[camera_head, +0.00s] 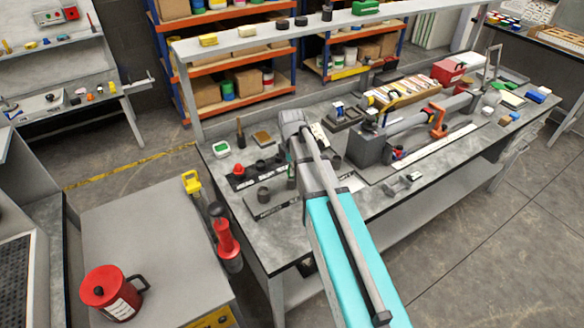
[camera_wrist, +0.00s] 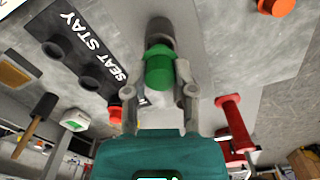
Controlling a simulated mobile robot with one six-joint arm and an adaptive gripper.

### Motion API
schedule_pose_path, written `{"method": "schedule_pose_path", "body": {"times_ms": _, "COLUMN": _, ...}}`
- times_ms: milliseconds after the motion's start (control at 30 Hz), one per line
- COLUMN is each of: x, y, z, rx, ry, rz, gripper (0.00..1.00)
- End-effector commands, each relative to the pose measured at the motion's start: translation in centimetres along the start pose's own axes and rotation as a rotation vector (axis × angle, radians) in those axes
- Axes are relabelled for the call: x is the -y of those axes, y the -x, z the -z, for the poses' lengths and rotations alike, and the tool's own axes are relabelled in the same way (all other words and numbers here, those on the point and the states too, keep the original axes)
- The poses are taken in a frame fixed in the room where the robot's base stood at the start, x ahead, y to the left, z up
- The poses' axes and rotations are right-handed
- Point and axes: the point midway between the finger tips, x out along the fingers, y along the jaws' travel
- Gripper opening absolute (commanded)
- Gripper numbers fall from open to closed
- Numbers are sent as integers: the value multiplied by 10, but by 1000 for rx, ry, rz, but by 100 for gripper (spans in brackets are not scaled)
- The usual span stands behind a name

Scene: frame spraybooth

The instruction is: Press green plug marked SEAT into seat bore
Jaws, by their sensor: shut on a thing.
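The green plug (camera_wrist: 160,70) is between the two fingers of my gripper (camera_wrist: 160,94) in the wrist view, with its wider rim facing away from me. My gripper is shut on it. A dark grey round socket (camera_wrist: 160,32) lies just beyond the plug, lined up with it; I cannot tell if they touch or whether the plug is partly in. My arm hides much of this area.
A black holder (camera_wrist: 80,45) marked SEAT STAY has several round holes, beside a red plug (camera_wrist: 115,115). A red-handled tool (camera_wrist: 235,125) stands to the right. In the head view, a long grey tube fixture (camera_head: 420,118) occupies the bench's right side. A red can (camera_head: 110,292) stands on the left cabinet.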

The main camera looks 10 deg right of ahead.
Motion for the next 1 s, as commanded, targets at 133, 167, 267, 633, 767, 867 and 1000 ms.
{"method": "schedule_pose_path", "body": {"times_ms": 133, "x": 0, "y": -3, "z": -1, "rx": 0, "ry": -1, "rz": 0, "gripper": 3}}
{"method": "schedule_pose_path", "body": {"times_ms": 167, "x": 0, "y": -4, "z": -1, "rx": 0, "ry": -1, "rz": 0, "gripper": 3}}
{"method": "schedule_pose_path", "body": {"times_ms": 267, "x": 0, "y": -5, "z": -1, "rx": 0, "ry": -1, "rz": 0, "gripper": 3}}
{"method": "schedule_pose_path", "body": {"times_ms": 633, "x": 0, "y": -11, "z": -1, "rx": 0, "ry": -1, "rz": 0, "gripper": 3}}
{"method": "schedule_pose_path", "body": {"times_ms": 767, "x": 0, "y": -13, "z": -1, "rx": 0, "ry": -1, "rz": 0, "gripper": 3}}
{"method": "schedule_pose_path", "body": {"times_ms": 867, "x": 0, "y": -14, "z": -1, "rx": 0, "ry": -1, "rz": 0, "gripper": 3}}
{"method": "schedule_pose_path", "body": {"times_ms": 1000, "x": 0, "y": -17, "z": -1, "rx": 0, "ry": -1, "rz": 0, "gripper": 3}}
